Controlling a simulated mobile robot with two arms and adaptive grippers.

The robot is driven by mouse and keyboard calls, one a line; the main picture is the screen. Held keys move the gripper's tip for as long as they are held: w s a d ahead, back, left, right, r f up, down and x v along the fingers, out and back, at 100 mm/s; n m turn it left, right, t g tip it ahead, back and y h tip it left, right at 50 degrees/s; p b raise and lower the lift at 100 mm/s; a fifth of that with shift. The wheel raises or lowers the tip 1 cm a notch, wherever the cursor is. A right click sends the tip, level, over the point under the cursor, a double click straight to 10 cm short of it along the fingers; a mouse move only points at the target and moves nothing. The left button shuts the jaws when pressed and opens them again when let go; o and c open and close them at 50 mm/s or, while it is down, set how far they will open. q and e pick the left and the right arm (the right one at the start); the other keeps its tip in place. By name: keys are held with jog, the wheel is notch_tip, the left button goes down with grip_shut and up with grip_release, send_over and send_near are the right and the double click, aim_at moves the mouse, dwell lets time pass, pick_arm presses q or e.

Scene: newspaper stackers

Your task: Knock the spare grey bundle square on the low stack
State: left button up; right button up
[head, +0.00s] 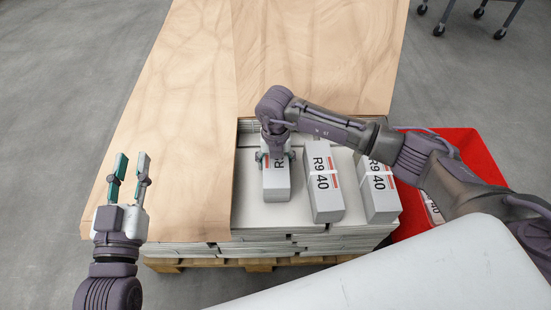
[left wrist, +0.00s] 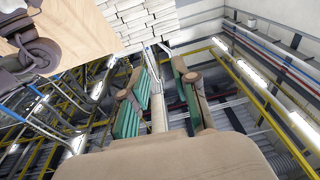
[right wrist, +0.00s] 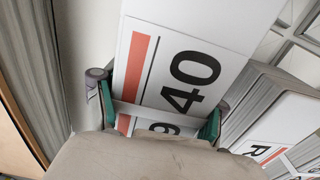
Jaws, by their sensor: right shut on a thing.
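The grey bundle in my grip (head: 277,190) has a white top with a red stripe and black print. It lies on the low stack (head: 262,222), leftmost of three such bundles, close to the brown sheet's edge. My right gripper (head: 276,160) is shut on it from above, one finger on each side. The right wrist view shows the same bundle (right wrist: 175,75) between the green fingers. A second bundle (head: 323,185), slightly tilted, and a third bundle (head: 380,195) lie to its right with gaps between. My left gripper (head: 132,167) is open and empty, left of the stack.
Brown sheets (head: 190,110) cover the left and far parts of the stack. A wooden pallet (head: 225,264) shows beneath it. A red crate (head: 470,150) with a bundle in it stands at the right, partly behind my right arm. Grey floor is clear at left.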

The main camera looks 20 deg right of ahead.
jog(key=shift+s+r, duration=0.15)
jog(key=shift+s, duration=0.05)
jog(key=shift+s+a+p, duration=0.1)
jog(key=shift+s+p, duration=0.05)
jog(key=shift+p, duration=0.15)
pick_arm(q)
jog(key=f, duration=0.1)
jog(key=f+g, duration=0.2)
jog(key=shift+s+a+f+y, duration=0.15)
jog(key=shift+a+f+y, duration=0.15)
jog(key=shift+y, duration=0.1)
pick_arm(e)
jog(key=shift+r, duration=0.1)
